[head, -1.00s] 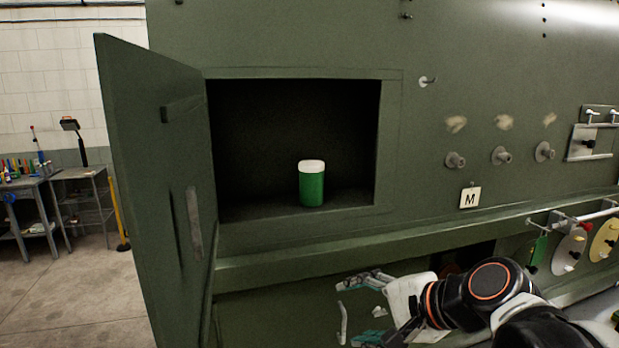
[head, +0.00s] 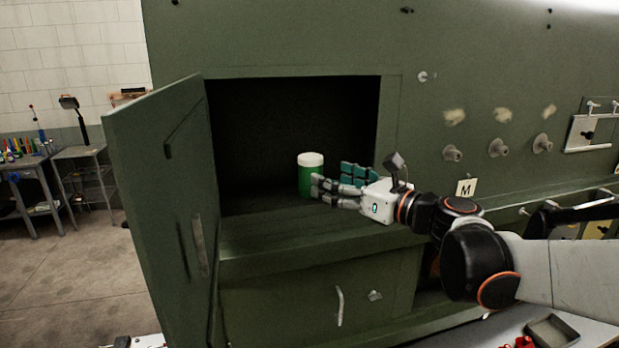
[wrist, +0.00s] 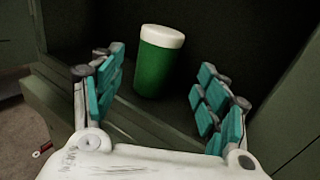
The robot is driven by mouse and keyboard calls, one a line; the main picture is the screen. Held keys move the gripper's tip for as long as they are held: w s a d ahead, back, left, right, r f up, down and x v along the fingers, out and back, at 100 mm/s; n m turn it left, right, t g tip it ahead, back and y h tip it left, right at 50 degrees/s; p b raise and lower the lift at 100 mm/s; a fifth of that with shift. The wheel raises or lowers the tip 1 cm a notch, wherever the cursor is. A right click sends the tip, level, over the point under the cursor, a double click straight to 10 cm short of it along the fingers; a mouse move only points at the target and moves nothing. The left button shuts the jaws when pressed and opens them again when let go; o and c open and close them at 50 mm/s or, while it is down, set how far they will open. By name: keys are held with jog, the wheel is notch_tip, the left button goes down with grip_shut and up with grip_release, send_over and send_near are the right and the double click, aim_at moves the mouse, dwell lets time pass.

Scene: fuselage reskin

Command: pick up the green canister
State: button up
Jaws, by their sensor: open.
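The green canister (head: 305,182) with a white lid stands upright inside the open compartment of the green panel. In the wrist view the canister (wrist: 153,68) is ahead of my gripper (wrist: 160,92), between the lines of its two spread fingers and somewhat beyond their tips. My gripper (head: 335,181) is open and empty at the compartment's mouth, just right of the canister. In the head view its fingers hide part of the canister's lower right side. I cannot tell from the head view whether a finger touches it.
The compartment's door (head: 165,200) stands open at the left. The compartment's right wall (head: 389,125) and front ledge (head: 260,240) are close to my gripper. Knobs (head: 497,147) and an M tag (head: 466,188) are on the panel at right. A tool bench (head: 30,165) stands far left.

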aim_at(311, 172)
jog(key=x, duration=0.7)
jog(key=shift+a+f, duration=0.1)
jog(key=shift+a, duration=0.2)
jog(key=shift+d, duration=0.1)
jog(key=c, duration=1.2)
